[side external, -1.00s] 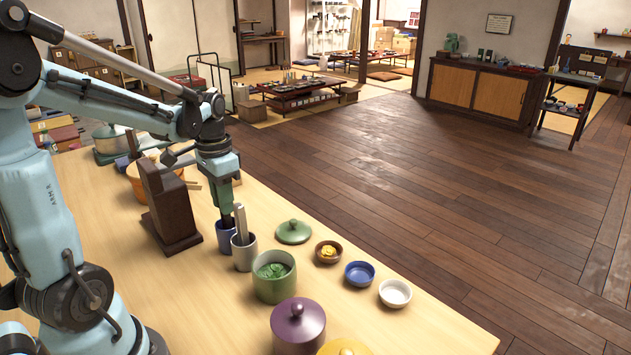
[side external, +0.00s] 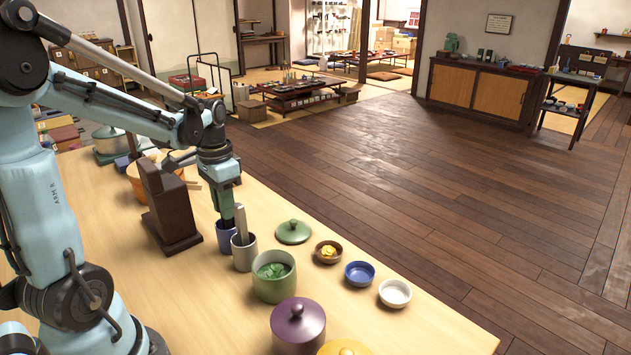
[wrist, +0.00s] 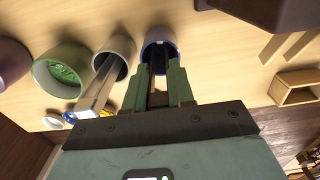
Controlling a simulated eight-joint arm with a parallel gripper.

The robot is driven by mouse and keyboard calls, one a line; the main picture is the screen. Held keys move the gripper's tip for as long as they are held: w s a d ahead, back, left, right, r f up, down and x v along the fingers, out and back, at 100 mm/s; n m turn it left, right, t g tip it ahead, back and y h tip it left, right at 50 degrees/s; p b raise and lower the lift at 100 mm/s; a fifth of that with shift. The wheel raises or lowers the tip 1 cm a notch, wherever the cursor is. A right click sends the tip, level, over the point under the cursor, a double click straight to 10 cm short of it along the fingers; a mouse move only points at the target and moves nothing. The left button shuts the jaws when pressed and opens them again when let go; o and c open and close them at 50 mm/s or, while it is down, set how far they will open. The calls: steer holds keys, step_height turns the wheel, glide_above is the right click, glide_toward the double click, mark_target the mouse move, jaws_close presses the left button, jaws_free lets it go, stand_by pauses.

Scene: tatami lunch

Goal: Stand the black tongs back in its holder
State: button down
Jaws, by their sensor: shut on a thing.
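My gripper (side external: 227,213) is shut on the black tongs and points down over the blue holder (side external: 224,240). The tongs (side external: 228,222) are upright, with their lower part inside the holder's mouth. Their lower ends are hidden by the holder wall, so I cannot tell whether they touch the bottom. In the wrist view the green fingers (wrist: 160,80) lie either side of the dark tongs, just at the blue rim (wrist: 147,42).
A grey holder (side external: 244,256) with grey tongs stands close beside the blue one. A dark brown stand (side external: 172,215) is on the other side. A green pot (side external: 274,287), green lid (side external: 293,232), small bowls and a purple lidded pot (side external: 298,325) lie nearer the front.

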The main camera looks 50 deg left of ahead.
steer(key=c, duration=0.9)
jaws_free()
steer(key=shift+o, duration=0.4)
steer(key=o, duration=0.5)
steer(key=shift+r, duration=0.1)
steer(key=shift+r, duration=3.4)
